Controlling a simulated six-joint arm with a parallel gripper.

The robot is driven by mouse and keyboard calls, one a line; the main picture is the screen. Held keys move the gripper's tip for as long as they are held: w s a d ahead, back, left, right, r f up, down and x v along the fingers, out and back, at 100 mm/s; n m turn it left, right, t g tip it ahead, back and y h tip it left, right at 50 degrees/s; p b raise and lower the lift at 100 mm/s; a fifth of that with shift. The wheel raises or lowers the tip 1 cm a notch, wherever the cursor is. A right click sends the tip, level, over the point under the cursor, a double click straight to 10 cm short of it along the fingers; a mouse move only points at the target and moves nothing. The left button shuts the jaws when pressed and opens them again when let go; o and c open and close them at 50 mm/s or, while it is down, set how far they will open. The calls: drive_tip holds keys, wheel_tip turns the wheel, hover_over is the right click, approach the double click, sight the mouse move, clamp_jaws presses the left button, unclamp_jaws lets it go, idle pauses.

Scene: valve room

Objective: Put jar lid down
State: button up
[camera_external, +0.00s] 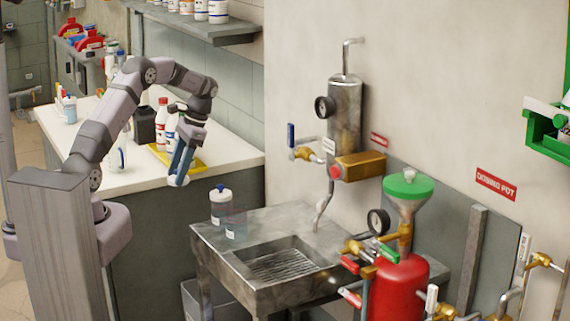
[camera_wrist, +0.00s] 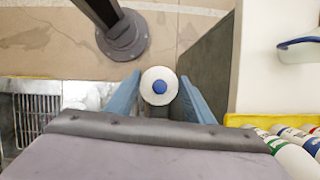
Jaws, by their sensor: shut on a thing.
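My gripper (camera_external: 179,176) is shut on the jar lid, a round white disc with a blue centre. The lid (camera_wrist: 160,90) shows between my two blue fingers in the wrist view, and only a little white shows at the fingertips in the external view. My gripper points down, near the counter's edge and to the left of the sink table. A whitish jar with a blue-topped cap (camera_external: 220,207) stands on the sink table's left end. A translucent container (camera_external: 236,226) stands just in front of it; its top is unclear.
The metal sink table (camera_external: 290,222) has a basin with a grate, also in the wrist view (camera_wrist: 35,112). The white counter (camera_external: 215,152) holds a yellow tray (camera_external: 205,167) of bottles and a black container (camera_external: 145,124). A red tank (camera_external: 400,285) stands right of the sink.

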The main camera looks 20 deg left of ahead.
drive_tip(key=w+d+r+m+t+h+b, duration=0.1)
drive_tip(key=d+r+m+t+b, duration=0.1)
drive_tip(key=d+r+m, duration=0.55)
drive_tip(key=w+d+r+m+t+h+b, duration=0.1)
drive_tip(key=d+r+m+t, duration=0.25)
drive_tip(key=d+m, duration=0.6)
drive_tip(key=w+d+r+m+t+h+b, duration=0.2)
drive_tip(key=d+r+m, duration=0.4)
drive_tip(key=d+m, duration=0.25)
drive_tip(key=shift+m, duration=0.25)
drive_tip(key=f, duration=2.4)
drive_tip(key=shift+s+a+f, duration=0.15)
drive_tip(key=shift+a, duration=0.05)
drive_tip(key=shift+f, duration=0.1)
drive_tip(key=shift+f+p, duration=0.45)
drive_tip(key=shift+f, duration=1.5)
drive_tip(key=shift+f, duration=0.1)
drive_tip(key=o, duration=1)
